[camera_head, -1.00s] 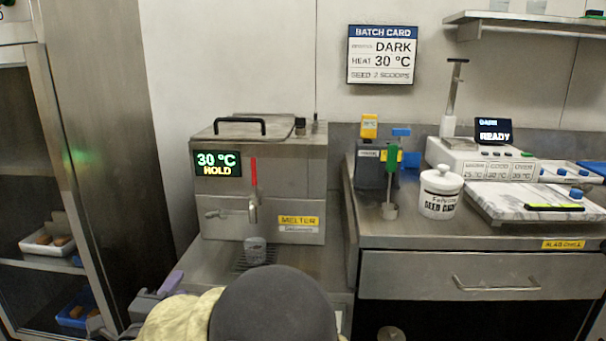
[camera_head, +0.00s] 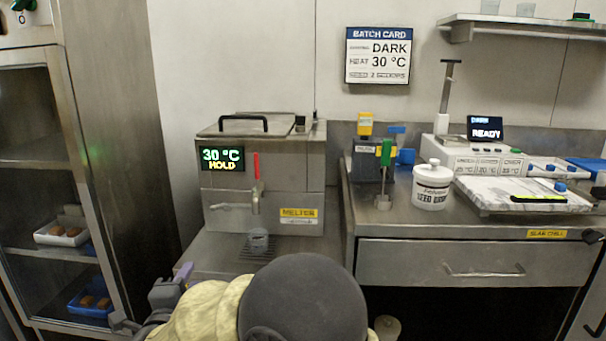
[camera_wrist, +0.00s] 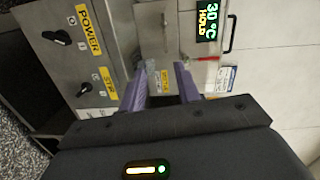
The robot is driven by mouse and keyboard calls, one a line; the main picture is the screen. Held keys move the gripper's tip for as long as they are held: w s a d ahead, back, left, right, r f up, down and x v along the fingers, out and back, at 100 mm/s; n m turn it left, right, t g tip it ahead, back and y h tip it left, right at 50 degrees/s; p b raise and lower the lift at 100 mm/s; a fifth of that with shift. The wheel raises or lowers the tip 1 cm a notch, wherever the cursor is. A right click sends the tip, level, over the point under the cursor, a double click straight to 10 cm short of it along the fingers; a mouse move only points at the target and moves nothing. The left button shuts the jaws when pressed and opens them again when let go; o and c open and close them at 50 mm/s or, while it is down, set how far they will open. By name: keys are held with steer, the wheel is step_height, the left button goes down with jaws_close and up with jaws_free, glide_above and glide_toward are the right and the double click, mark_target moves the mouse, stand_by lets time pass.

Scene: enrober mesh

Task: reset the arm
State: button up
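My arm's dark rounded link and yellow sleeve fill the bottom middle of the head view. My gripper (camera_head: 172,290) is low at the left of the melter table, with a purple finger showing. In the wrist view my gripper (camera_wrist: 160,88) has its two purple fingers apart, with no held object visible between them. The steel melter (camera_head: 262,185) stands beyond it; its display (camera_head: 222,158) reads 30 °C HOLD. The wrist view shows the melter display (camera_wrist: 207,20) turned sideways.
A panel with POWER and STIR labels (camera_wrist: 88,30) is close on the left in the wrist view. A steel cabinet with trays (camera_head: 60,233) stands at left. The counter at right holds a white seed jar (camera_head: 432,188) and a marble slab (camera_head: 500,190). A drawer (camera_head: 450,262) is below.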

steer(key=w+d+f+n+g+y+p, duration=0.1)
steer(key=d+f+n+g, duration=0.25)
steer(key=d+n, duration=0.4)
steer(key=w+d+f+n+g+y+p, duration=0.1)
steer(key=w+d+f+n+g+y, duration=0.25)
steer(key=d, duration=0.75)
steer(key=s+d+f+n+g+h, duration=0.2)
steer(key=s+d+f+n+g, duration=0.15)
steer(key=s+d, duration=0.6)
steer(key=s+d+f+n+g+h, duration=0.2)
steer(key=s+d+f+g+h, duration=0.15)
steer(key=s+d, duration=0.6)
step_height(320, 180, up, 38)
steer(key=g+p, duration=0.1)
steer(key=p, duration=3.7)
steer(key=shift+w+d+r+y+p, duration=0.15)
steer(key=shift+r+y+p, duration=0.1)
steer(key=shift+y+p, duration=0.05)
steer(key=shift+f, duration=0.1)
